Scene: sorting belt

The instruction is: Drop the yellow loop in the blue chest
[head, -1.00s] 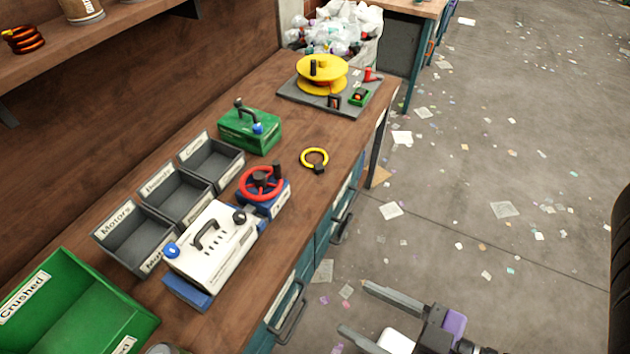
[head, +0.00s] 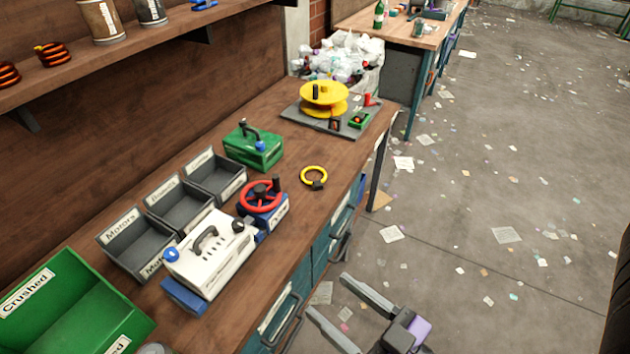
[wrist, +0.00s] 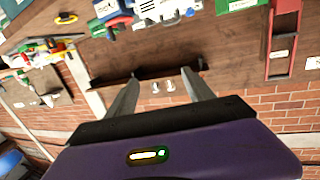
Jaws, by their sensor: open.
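The yellow loop (head: 314,168) lies flat on the wooden bench near its front edge, with a small dark block on its near side. It also shows in the wrist view at the upper left (wrist: 67,21). My gripper (head: 330,297) is open and empty, in front of the bench's front edge, well apart from the loop. I cannot pick out a blue chest for certain. A blue box with a red wheel (head: 263,195) on top sits left of the loop.
A green box (head: 254,150), grey labelled bins (head: 135,240), a white machine (head: 211,262) and a green crate (head: 60,320) crowd the bench's left side. A yellow reel (head: 324,92) stands behind the loop. Bare wood surrounds the loop. Paper scraps litter the floor.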

